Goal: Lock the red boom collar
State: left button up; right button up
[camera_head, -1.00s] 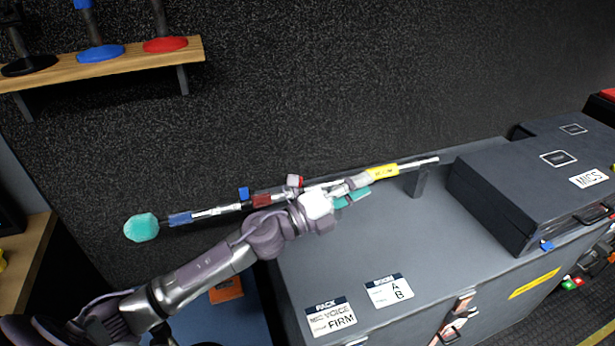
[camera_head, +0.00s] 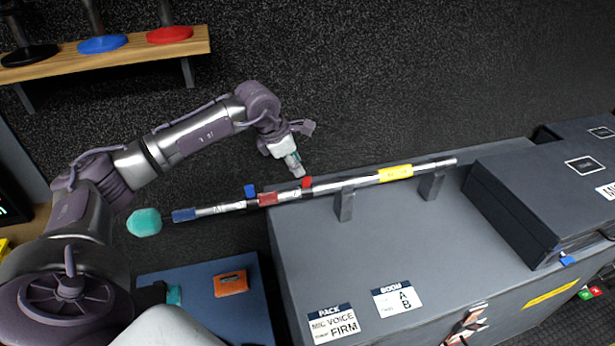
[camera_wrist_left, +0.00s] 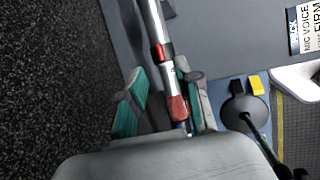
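The boom pole (camera_head: 340,184) lies across two dark supports on the grey case, with a teal foam tip (camera_head: 144,222) at its left end. A red band (camera_head: 268,199) wraps the pole, and it also shows in the wrist view (camera_wrist_left: 178,107). A small red tab (camera_head: 307,182) stands up to the right of the band; red also shows there in the wrist view (camera_wrist_left: 158,53). A blue tab (camera_head: 250,190) stands left of it. My left gripper (camera_head: 297,166) is just above and behind the pole near the red tab. Its fingers (camera_wrist_left: 163,108) are apart, with the pole seen between them. Whether they touch it is unclear.
A black MICS case (camera_head: 540,190) stands at the right. An orange box (camera_head: 231,283) lies on a blue surface at lower left. A wooden shelf (camera_head: 110,62) is on the wall.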

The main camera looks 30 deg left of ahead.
aim_at(305, 178)
pick_arm(q)
jog(key=p+x, duration=0.1)
jog(key=x, duration=0.7)
jog(key=shift+w+d+f, duration=0.1)
jog(key=shift+w+f, duration=0.05)
jog(key=shift+f, duration=0.1)
grip_shut()
